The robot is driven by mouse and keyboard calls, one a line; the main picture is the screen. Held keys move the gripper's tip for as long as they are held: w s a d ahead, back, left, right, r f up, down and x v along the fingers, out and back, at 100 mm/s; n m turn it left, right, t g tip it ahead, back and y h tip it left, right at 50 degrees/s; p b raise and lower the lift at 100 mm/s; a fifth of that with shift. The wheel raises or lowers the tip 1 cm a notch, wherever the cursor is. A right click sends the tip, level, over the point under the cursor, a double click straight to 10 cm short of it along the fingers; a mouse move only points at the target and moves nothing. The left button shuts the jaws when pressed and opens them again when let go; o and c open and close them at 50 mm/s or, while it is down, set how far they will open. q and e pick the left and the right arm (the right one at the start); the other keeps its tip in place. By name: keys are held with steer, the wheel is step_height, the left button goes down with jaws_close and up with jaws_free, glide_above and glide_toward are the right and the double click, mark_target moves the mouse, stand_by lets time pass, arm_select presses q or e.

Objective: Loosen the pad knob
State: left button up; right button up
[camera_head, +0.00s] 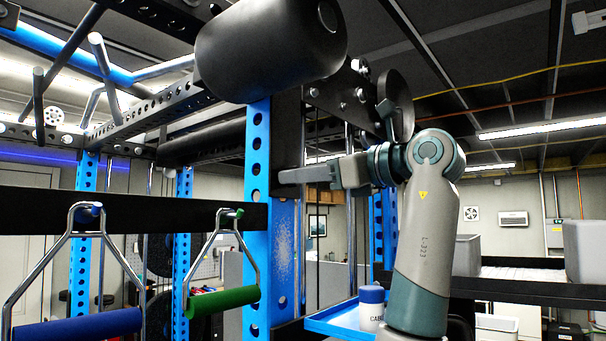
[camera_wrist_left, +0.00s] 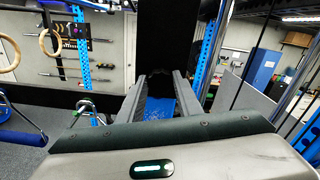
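A thick black roller pad (camera_head: 265,50) is at the top of the head view. Below it, a black plate (camera_head: 288,130) lies along the blue perforated upright (camera_head: 257,190). A small dark, lobed shape, perhaps the pad knob (camera_wrist_left: 159,75), shows near the fingertips, under a black post (camera_wrist_left: 168,35). I cannot tell whether the fingers touch it. The knob is not clear in the head view. My right gripper is not in view.
A blue-grip handle (camera_head: 80,329) and a green-grip handle (camera_head: 222,301) hang at the left of the rack. A blue tray (camera_head: 335,322) with a white, blue-lidded container (camera_head: 371,308) is below my arm. Shelves with grey bins (camera_head: 585,250) stand at the right.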

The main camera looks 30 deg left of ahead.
arm_select(q)
steer(key=shift+n, duration=0.3)
steer(key=n+b, duration=0.1)
steer(key=n, duration=1)
steer(key=n+b, duration=0.1)
steer(key=n, duration=1.1)
steer(key=n+b, duration=0.1)
steer(key=n, duration=1.1)
steer(key=shift+w+f, duration=0.1)
steer(key=shift+f, duration=0.25)
steer(key=shift+n, duration=0.3)
steer(key=o, duration=1)
